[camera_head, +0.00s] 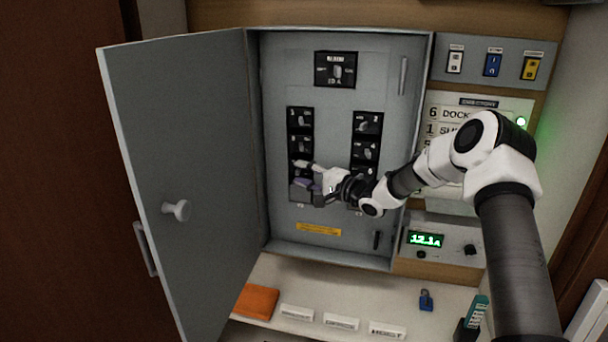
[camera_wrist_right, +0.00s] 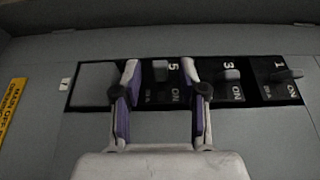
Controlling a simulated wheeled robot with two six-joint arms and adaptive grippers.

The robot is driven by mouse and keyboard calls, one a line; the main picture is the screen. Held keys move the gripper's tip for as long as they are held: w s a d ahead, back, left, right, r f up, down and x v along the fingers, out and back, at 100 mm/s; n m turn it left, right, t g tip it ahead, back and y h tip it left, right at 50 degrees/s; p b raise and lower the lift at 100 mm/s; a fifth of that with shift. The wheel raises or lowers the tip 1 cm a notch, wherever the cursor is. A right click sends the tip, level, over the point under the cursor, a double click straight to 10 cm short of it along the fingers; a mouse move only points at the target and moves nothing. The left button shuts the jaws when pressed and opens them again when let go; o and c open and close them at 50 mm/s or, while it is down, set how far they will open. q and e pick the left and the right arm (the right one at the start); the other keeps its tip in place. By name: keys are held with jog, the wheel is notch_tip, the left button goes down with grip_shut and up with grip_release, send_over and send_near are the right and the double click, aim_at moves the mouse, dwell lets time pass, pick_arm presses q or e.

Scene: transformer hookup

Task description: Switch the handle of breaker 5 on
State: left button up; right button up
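My right gripper (camera_wrist_right: 160,75) is open, with one finger on each side of that handle. A gap shows between the handle and each finger, and whether the tips touch the breaker face I cannot tell. In the head view, my right gripper (camera_head: 301,174) is at the lower part of the left breaker column and largely hides breaker 5. My left gripper is not in view.
Breaker 3 (camera_wrist_right: 226,86) and breaker 1 (camera_wrist_right: 277,82) sit beside breaker 5 in the wrist view. A second breaker column (camera_head: 366,124) stands to the right. The open cabinet door (camera_head: 185,150) bounds the left.

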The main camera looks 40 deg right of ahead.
jog(key=v, duration=0.7)
jog(key=shift+s, duration=0.25)
jog(key=shift+w, duration=0.1)
